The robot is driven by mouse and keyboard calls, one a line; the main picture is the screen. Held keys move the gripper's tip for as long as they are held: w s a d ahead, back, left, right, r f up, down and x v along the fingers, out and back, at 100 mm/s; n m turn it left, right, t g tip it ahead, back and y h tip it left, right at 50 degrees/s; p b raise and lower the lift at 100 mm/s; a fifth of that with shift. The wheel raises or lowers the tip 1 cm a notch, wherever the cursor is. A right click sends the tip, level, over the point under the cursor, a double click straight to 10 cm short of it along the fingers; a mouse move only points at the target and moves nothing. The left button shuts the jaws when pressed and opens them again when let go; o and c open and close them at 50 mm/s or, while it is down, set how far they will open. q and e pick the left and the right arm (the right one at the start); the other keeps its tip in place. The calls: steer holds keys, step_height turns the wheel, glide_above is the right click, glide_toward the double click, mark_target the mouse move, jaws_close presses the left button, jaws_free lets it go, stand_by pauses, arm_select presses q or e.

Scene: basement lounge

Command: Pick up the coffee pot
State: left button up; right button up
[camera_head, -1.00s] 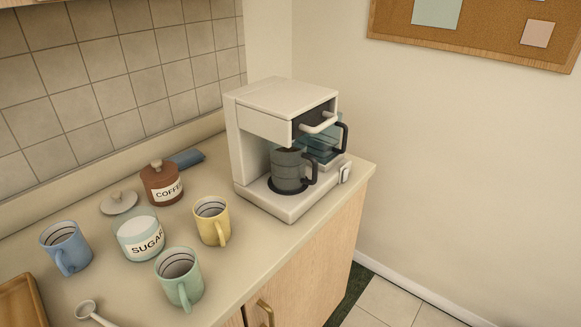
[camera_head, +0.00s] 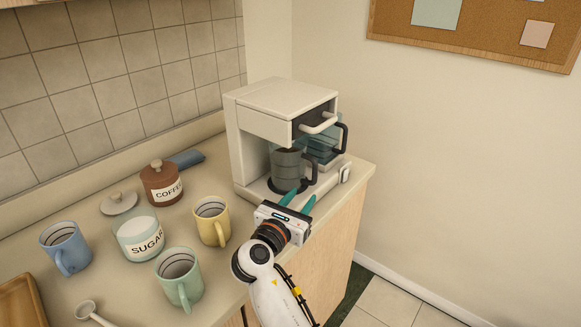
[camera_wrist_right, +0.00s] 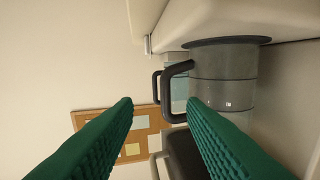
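The coffee pot (camera_head: 286,168) is a grey see-through pot with a black handle, upright on the base of the white coffee maker (camera_head: 240,150). My right gripper (camera_head: 303,201) is open and empty, its green fingers pointing at the pot from the front. I see no contact with the handle. The gripper covers part of the coffee maker's base. My left gripper is out of view.
A teal see-through container (camera_head: 322,147) with a dark handle stands behind the pot. Yellow (camera_head: 212,222), green (camera_head: 180,278) and blue (camera_head: 66,247) mugs, a sugar jar (camera_head: 138,238) and a coffee jar (camera_head: 160,184) stand left on the counter. A wall is on the right.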

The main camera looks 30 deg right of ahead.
mark_target(313, 176)
steer(key=x, duration=0.4)
steer(key=p+x, duration=0.1)
steer(key=x, duration=0.1)
steer(key=shift+w+r, duration=0.1)
steer(key=shift+r, duration=0.25)
steer(key=shift+p+x, duration=0.35)
steer(key=shift+x, duration=2.65)
steer(key=shift+w+a+f, duration=0.15)
steer(key=shift+w, duration=0.05)
jaws_close()
